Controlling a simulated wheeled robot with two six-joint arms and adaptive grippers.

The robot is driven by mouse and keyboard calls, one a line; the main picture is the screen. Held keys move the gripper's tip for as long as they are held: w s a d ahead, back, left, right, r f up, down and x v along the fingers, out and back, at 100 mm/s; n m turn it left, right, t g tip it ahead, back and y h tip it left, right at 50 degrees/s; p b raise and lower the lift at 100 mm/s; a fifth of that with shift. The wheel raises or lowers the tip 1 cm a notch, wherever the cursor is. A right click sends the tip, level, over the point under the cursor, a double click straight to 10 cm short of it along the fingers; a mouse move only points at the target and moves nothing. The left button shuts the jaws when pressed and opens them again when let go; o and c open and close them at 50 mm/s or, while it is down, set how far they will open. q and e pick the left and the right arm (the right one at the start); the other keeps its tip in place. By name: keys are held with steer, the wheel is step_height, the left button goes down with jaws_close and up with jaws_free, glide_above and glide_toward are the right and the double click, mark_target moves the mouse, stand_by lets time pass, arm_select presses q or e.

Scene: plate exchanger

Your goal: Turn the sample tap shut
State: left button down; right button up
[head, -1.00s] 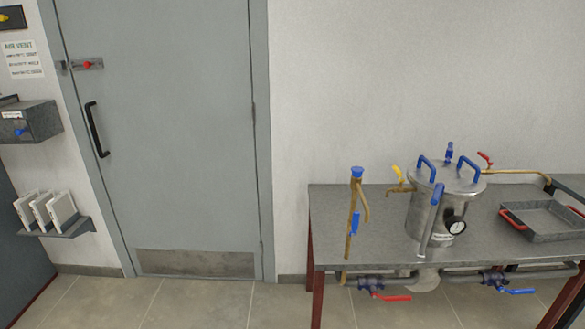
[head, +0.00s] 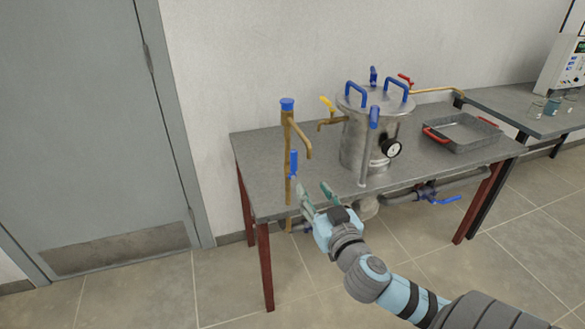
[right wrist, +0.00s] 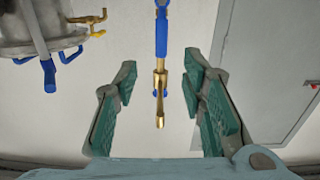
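A brass standpipe (head: 288,135) with a blue cap rises at the table's left end. A blue lever (head: 293,163) hangs upright on it, and a spout bends to the right. A brass tap with a yellow handle (head: 327,104) juts from the left of the steel vessel (head: 362,135). I cannot read which tap is the sample tap. My right gripper (head: 314,190) is open and empty, in front of the standpipe near the blue lever. In the right wrist view the brass and the blue lever (right wrist: 161,35) appear between the open fingers (right wrist: 160,85). My left gripper is out of view.
The grey table (head: 258,172) has a bare strip along its front left edge. A tray with red handles (head: 462,132) lies to the right of the vessel. A pipe valve with a blue lever (head: 430,195) is under the table. The door (head: 80,120) is at the left.

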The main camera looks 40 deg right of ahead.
mark_target(295, 160)
steer(key=x, duration=0.9)
steer(key=b+x, duration=0.1)
steer(key=x, duration=0.4)
steer(key=shift+w+a+r, duration=0.1)
steer(key=shift+w+r, duration=0.05)
steer(key=shift+r, duration=0.25)
jaws_close()
